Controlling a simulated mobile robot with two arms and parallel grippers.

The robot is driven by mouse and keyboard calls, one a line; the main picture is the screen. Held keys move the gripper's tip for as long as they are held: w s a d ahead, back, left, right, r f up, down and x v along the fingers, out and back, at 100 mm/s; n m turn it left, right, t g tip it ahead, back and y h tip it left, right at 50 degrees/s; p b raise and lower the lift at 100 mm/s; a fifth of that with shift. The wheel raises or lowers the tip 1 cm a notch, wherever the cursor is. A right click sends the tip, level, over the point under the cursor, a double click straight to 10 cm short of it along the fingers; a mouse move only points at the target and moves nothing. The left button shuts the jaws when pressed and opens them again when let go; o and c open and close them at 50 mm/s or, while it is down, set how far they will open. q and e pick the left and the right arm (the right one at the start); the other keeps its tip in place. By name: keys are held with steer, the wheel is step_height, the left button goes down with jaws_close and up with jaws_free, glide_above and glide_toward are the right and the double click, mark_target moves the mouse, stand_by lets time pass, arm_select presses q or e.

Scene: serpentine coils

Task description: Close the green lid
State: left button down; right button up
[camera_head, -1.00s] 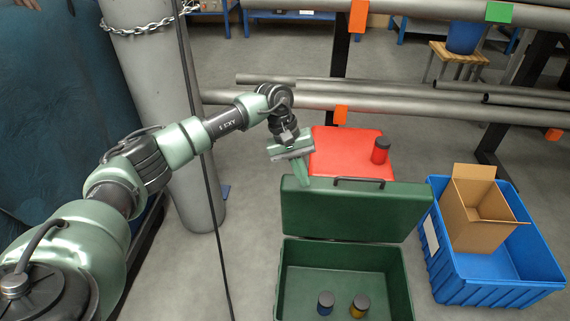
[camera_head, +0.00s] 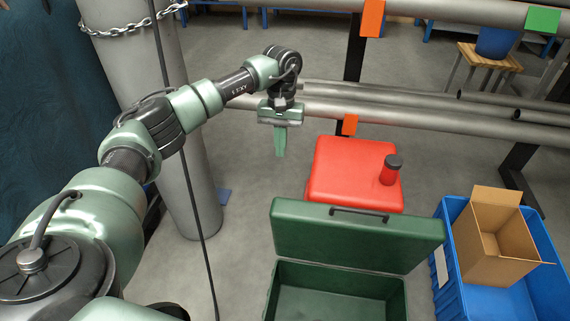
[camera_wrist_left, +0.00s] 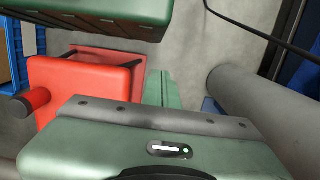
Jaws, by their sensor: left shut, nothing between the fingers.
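The green lid (camera_head: 350,240) stands open, raised at the far side of the green case (camera_head: 330,292), with a dark handle (camera_head: 360,213) on its upper edge. The case's open inside faces up, and its near part is cut off by the bottom of the head view. My left gripper (camera_head: 280,150) is shut and empty, pointing down, above and behind the lid's left end, apart from it. In the left wrist view the fingers (camera_wrist_left: 161,88) show closed, with a dark green part of the case (camera_wrist_left: 100,18) along the top. My right gripper is out of view.
A red stool (camera_head: 345,175) with a red, black-capped jar (camera_head: 391,170) stands just behind the lid. A blue crate (camera_head: 449,225) holding a cardboard box (camera_head: 490,240) is to the right. A grey cylinder (camera_head: 185,195) stands at left; pipes (camera_head: 420,120) run behind.

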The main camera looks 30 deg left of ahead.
arm_select(q)
steer(key=s+d+f+b, duration=0.1)
steer(key=s+d+f, duration=0.1)
steer(key=s+f, duration=0.3)
steer(key=shift+f, duration=2.4)
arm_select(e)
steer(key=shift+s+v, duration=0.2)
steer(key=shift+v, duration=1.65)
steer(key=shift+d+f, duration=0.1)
